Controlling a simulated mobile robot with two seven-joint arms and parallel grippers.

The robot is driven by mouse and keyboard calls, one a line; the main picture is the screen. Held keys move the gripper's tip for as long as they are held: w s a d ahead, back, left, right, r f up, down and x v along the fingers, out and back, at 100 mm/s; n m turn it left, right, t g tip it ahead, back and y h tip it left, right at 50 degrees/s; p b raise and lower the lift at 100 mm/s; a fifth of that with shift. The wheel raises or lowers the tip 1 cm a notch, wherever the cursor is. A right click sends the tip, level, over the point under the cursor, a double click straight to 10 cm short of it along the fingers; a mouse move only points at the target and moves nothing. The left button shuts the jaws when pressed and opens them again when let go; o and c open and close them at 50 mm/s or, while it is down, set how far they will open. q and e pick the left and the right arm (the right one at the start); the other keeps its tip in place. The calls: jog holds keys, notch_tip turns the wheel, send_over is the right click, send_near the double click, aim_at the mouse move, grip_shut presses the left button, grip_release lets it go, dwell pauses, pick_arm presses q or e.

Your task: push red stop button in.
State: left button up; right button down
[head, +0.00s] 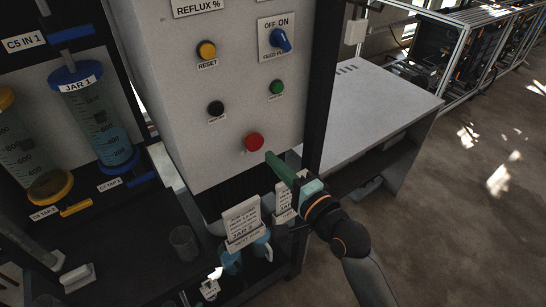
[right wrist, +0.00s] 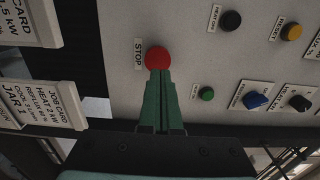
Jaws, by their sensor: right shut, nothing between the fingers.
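The red stop button (head: 254,142) is a round red knob low on the front of the grey control panel (head: 225,100). In the right wrist view the red button (right wrist: 158,59) sits beside a STOP label (right wrist: 139,53). My right gripper (head: 269,156) has its green fingers shut and empty, with the tips just below and right of the button in the head view. In the right wrist view the fingertips (right wrist: 158,74) overlap the button's lower edge; I cannot tell whether they touch it. My left gripper is not in view.
Near the button are a green button (head: 277,87), a black button (head: 216,108), a yellow reset button (head: 206,50) and a blue switch (head: 281,40). Job cards (head: 242,220) stand below the panel. A grey table (head: 375,95) is at the right.

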jog(key=v, duration=0.9)
jog(key=shift+b, duration=0.3)
jog(key=shift+f, duration=0.15)
